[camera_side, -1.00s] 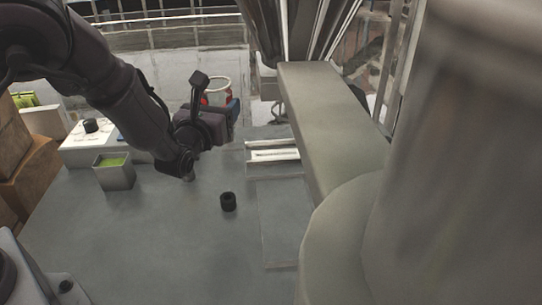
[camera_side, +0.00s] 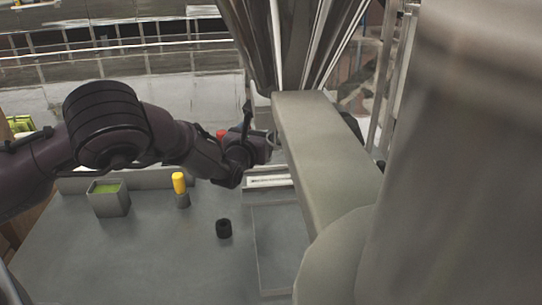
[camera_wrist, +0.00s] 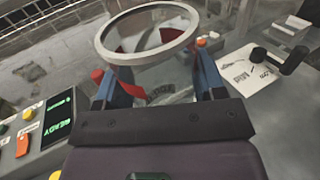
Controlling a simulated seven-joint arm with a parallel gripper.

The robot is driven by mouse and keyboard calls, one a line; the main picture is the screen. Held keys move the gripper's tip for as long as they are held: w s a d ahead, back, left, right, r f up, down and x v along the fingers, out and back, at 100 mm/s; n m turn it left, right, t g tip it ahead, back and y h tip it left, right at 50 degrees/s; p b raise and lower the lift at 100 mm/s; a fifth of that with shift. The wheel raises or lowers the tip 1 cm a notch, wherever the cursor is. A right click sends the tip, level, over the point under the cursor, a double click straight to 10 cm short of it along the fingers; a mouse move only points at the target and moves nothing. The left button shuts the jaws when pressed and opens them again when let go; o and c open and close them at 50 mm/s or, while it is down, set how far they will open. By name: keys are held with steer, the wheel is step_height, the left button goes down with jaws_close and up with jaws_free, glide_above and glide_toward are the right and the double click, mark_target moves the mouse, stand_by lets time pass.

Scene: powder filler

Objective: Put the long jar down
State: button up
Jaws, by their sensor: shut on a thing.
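The long jar (camera_wrist: 148,57) is clear, with a pale round rim, and fills the upper middle of the wrist view. Its mouth is open and something red shows inside or behind the glass. My gripper (camera_wrist: 152,68) is shut on the jar, with a blue finger on each side of it. In the side view my gripper (camera_side: 262,137) is beside the pale machine's beam, above the back of the table. There the jar is mostly hidden behind my gripper, and I cannot tell whether its base touches anything.
The machine's pale beam (camera_side: 318,150) is close on the right. A white rail fixture (camera_side: 268,181) lies below my gripper. A green-filled bin (camera_side: 108,200), a yellow-topped item (camera_side: 179,184) and a black cylinder (camera_side: 224,229) stand on the table. A panel reading READY (camera_wrist: 58,122) is at left.

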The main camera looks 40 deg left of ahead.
steer(key=shift+w+d+f, duration=0.1)
steer(key=shift+w+f, duration=0.65)
steer(key=shift+f, duration=0.65)
steer(key=shift+w+a+f, duration=0.1)
steer(key=shift+w+f, duration=0.7)
steer(key=shift+f, duration=0.55)
steer(key=shift+w+d+f, duration=0.1)
steer(key=shift+w+f, duration=0.65)
steer(key=shift+f, duration=0.65)
steer(key=shift+f, duration=0.15)
steer(key=o, duration=1)
steer(key=shift+o, duration=0.2)
